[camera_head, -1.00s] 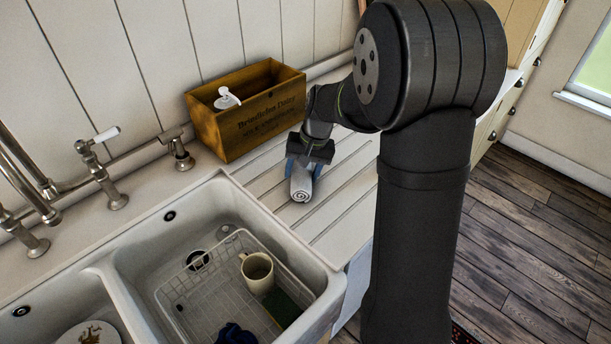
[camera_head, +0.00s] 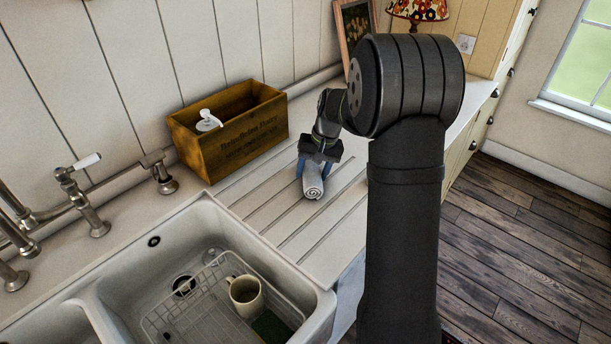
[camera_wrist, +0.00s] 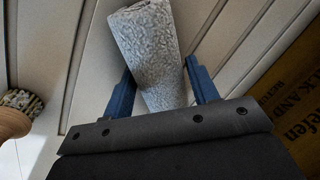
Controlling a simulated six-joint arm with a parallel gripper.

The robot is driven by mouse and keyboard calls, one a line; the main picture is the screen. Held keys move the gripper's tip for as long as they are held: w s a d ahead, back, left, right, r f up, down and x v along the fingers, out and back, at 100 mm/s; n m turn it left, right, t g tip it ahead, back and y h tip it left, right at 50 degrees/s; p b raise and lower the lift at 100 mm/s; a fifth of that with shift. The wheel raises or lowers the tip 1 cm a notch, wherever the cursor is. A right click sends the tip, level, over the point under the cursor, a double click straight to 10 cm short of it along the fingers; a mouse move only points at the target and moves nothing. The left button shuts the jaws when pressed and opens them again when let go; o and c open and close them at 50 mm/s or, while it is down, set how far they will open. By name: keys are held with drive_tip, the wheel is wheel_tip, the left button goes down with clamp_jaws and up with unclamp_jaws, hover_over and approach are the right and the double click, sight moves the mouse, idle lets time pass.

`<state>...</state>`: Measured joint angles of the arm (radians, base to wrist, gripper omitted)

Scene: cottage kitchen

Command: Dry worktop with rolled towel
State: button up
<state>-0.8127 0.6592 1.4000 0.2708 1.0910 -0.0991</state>
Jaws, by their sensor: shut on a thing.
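A rolled grey-white towel (camera_head: 313,187) is on the grooved white worktop (camera_head: 290,222) right of the sink, its spiral end facing the camera. My gripper (camera_head: 312,178) is shut on the towel from behind. In the wrist view, the towel (camera_wrist: 150,50) lies between the two blue fingers of my gripper (camera_wrist: 160,85), low over the grooves. Whether its underside presses on the worktop cannot be made out.
A wooden crate (camera_head: 238,142) with a white pump bottle (camera_head: 208,121) stands behind the worktop, left of my gripper. The sink (camera_head: 215,215) holds a wire rack and a mug (camera_head: 246,296). A wooden-handled brush (camera_wrist: 20,110) shows at the left in the wrist view. A lamp (camera_head: 418,10) stands farther back.

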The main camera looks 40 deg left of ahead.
drive_tip(key=shift+w, duration=0.95)
drive_tip(key=shift+w+r, duration=0.15)
drive_tip(key=shift+r, duration=3.9)
